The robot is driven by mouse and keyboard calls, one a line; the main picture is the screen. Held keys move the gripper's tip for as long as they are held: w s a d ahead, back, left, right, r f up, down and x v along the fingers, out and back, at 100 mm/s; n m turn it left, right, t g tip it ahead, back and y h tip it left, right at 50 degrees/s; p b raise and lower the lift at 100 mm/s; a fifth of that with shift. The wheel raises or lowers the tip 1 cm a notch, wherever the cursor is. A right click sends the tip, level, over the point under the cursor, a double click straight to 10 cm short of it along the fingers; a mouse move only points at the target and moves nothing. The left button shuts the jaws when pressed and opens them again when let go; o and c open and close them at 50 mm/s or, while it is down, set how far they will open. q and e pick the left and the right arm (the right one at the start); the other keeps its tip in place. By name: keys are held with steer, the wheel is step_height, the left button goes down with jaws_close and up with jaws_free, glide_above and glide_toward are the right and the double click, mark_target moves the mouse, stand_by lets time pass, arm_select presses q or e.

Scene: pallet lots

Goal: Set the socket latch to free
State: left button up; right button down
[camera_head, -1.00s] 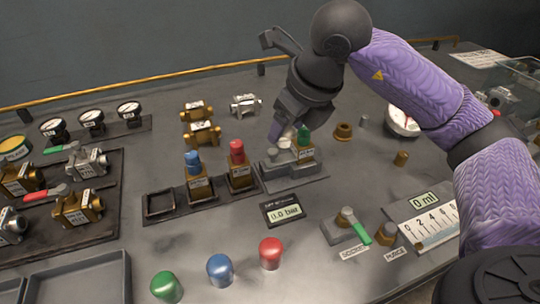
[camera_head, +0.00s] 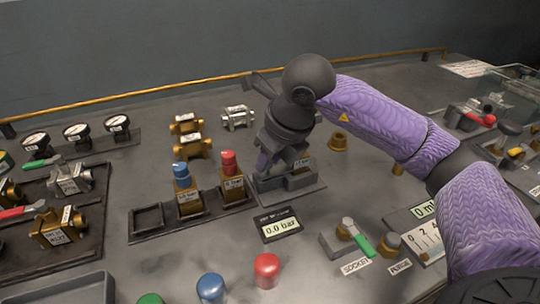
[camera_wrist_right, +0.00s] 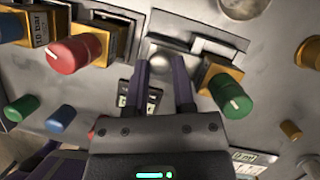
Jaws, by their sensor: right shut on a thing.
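The socket block (camera_head: 316,189) is a grey base on the bench, right of the red-capped regulator. My right gripper (camera_head: 263,165) points down at its left part. In the right wrist view its two fingers (camera_wrist_right: 162,85) stand on either side of a rounded grey knob (camera_wrist_right: 155,65), which looks like the latch, and are shut on it. A brass regulator with a green cap (camera_wrist_right: 232,95) sits beside the fingers in the socket block; in the head view my gripper and arm hide its cap. The latch's setting cannot be read. My left gripper is not in view.
The red-capped (camera_head: 230,165) and blue-capped (camera_head: 184,178) regulators stand in a rack close left of my gripper. A display (camera_head: 280,225) reading 0.0 bar lies in front. A green-handled valve (camera_head: 362,244) labelled SOCKET is front right. Loose coloured caps stand at the front.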

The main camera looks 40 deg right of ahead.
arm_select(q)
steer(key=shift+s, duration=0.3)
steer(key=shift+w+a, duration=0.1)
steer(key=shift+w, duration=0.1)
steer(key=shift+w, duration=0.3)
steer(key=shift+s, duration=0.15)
